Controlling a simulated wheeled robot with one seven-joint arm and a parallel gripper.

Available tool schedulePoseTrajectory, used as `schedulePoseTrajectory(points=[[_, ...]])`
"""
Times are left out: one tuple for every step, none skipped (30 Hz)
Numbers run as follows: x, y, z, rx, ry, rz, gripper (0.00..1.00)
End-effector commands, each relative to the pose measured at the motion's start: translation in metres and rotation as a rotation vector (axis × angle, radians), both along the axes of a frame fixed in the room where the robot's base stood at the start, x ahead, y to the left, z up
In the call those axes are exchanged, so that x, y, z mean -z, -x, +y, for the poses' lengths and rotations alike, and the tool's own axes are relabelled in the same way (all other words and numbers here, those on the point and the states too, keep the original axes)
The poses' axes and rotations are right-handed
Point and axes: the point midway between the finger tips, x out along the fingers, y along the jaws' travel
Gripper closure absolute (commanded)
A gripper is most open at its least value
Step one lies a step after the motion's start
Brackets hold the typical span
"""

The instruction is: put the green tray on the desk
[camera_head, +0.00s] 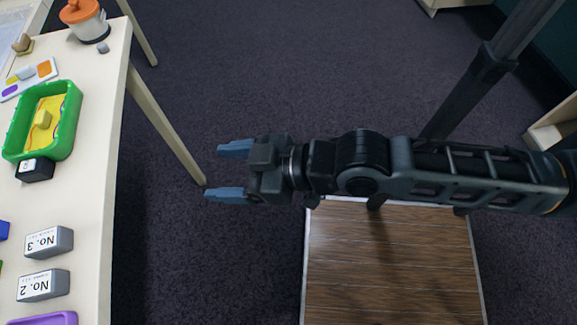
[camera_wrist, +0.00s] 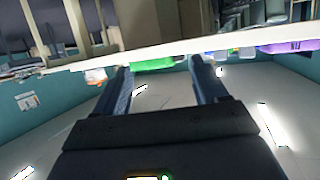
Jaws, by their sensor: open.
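The green tray (camera_head: 70,118) is a walled rectangle on the pale table at the left in the head view. A yellow sheet and a small yellow block lie inside it. Its green side also shows in the wrist view (camera_wrist: 152,63), beyond and between the fingertips. My gripper (camera_head: 228,171) is open and empty, pointing left over the dark carpet, to the right of the table and apart from the tray. In the wrist view my gripper (camera_wrist: 160,68) has nothing between its fingers. I cannot tell which surface is the desk.
The pale table (camera_head: 90,200) carries a black labelled block (camera_head: 36,169) close by the tray, grey blocks marked No. 3 (camera_head: 50,242) and No. 2 (camera_head: 44,285), a purple tray (camera_head: 50,319) and an orange-lidded pot (camera_head: 88,25). A brown wood-grain surface (camera_head: 390,265) lies below my arm.

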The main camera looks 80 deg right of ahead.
Motion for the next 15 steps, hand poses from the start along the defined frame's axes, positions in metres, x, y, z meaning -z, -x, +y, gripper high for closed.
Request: schedulePoseTrajectory(points=[[-0.002,0.022,0.003,0.002,0.004,0.001,0.28],[-0.005,0.033,0.004,0.003,0.006,-0.006,0.28],[-0.01,0.046,0.005,0.003,0.009,-0.016,0.28],[-0.014,0.055,0.007,0.003,0.009,-0.024,0.28],[-0.018,0.064,0.008,0.0,0.012,-0.031,0.28],[-0.024,0.075,0.01,-0.003,0.012,-0.04,0.28],[-0.028,0.082,0.012,-0.007,0.012,-0.047,0.28],[-0.032,0.089,0.013,-0.01,0.012,-0.054,0.28],[-0.037,0.096,0.014,-0.015,0.011,-0.062,0.28],[-0.04,0.1,0.015,-0.018,0.011,-0.068,0.28],[-0.043,0.104,0.016,-0.021,0.01,-0.071,0.28],[-0.046,0.109,0.017,-0.024,0.009,-0.077,0.28],[-0.048,0.111,0.018,-0.027,0.009,-0.079,0.28],[-0.05,0.113,0.018,-0.028,0.009,-0.083,0.28],[-0.051,0.114,0.019,-0.031,0.009,-0.085,0.28]])
